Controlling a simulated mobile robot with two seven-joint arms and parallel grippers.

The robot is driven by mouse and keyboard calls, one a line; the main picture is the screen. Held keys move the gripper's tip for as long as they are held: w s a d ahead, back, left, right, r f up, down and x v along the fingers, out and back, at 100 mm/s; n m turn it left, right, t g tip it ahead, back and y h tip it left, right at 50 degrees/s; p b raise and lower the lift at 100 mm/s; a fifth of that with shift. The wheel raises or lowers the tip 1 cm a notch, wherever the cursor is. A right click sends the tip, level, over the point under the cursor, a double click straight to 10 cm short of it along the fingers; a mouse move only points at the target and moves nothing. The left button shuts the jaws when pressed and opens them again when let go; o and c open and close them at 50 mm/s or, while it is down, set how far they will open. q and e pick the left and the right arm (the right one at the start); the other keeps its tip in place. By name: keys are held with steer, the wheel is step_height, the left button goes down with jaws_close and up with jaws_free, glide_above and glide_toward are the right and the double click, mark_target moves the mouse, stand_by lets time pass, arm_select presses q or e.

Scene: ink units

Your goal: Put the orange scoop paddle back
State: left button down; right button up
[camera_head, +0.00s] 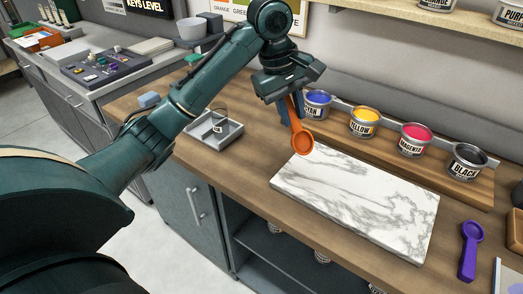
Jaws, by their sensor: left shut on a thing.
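The orange scoop paddle (303,142) is in my left gripper (291,98), which is shut on its handle. The paddle hangs with its round bowl down, over the back left corner of the white marble slab (357,200), in front of the ink cans. I cannot tell whether the bowl touches the slab. A blue piece shows just left of the paddle's handle; what it belongs to is unclear. A purple scoop paddle (470,250) lies on the counter at the right. My right gripper is not in view.
A grey tray (208,141) with a clear glass sits at the left. The slab is bare.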

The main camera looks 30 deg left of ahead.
arm_select(q)
steer(key=w+a+n+t+h, duration=0.25)
steer(key=w+a+n, duration=0.2)
steer(key=n, duration=0.55)
steer(key=n+t+y, duration=0.4)
steer(key=n+t, duration=0.5)
steer(key=n, duration=0.5)
glide_above(257, 155)
steer(key=shift+h, duration=0.25)
step_height(257, 155, down, 17)
steer(key=shift+f+b, duration=0.1)
steer(key=shift+b, duration=0.25)
steer(key=shift+f, duration=2.05)
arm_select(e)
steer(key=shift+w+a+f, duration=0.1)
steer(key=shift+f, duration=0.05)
